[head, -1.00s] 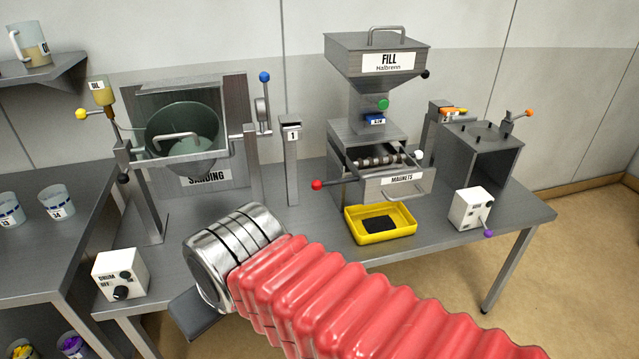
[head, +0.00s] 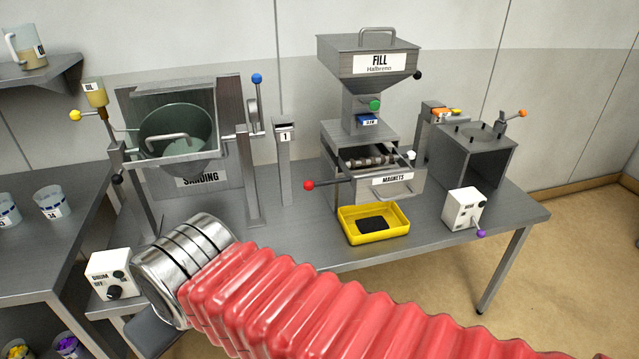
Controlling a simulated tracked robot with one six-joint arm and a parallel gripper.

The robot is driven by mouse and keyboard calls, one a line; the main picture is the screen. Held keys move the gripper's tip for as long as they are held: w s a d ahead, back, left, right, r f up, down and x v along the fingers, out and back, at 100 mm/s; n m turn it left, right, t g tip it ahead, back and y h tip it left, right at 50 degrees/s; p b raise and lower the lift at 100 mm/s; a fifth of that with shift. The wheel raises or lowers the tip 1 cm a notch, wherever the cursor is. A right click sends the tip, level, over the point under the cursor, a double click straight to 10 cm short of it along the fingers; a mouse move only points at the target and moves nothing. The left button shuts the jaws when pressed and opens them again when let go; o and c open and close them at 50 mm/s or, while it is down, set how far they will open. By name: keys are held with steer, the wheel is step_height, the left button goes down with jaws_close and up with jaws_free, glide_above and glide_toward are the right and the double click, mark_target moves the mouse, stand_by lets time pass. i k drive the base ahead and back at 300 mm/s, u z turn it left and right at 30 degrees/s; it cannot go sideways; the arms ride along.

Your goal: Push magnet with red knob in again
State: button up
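The magnet unit labelled MAGNETS (head: 392,179) sits under the FILL hopper (head: 380,63) on the bench. Its front drawer part sticks out toward me, with several ribbed dark bars visible behind the label. The red knob (head: 308,185) is on a rod that sticks out to the left of the unit. A white knob (head: 411,155) is at its right. My arm, in a red bellows sleeve with a metal cuff, crosses the lower picture. Its end is at the lower left, well away from the red knob. The gripper fingers cannot be made out; only a dark grey part shows below the cuff.
A yellow tray (head: 402,218) with dark material stands on the bench below the magnets. A white switch box (head: 462,208) with a purple knob stands to its right. The sanding drum (head: 178,140) and post 1 (head: 284,135) are to the left. A DRUM box (head: 108,275) is near my cuff.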

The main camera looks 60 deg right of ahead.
mark_target(309, 185)
steer(key=u, duration=0.05)
steer(key=i, duration=1)
steer(key=z, duration=0.05)
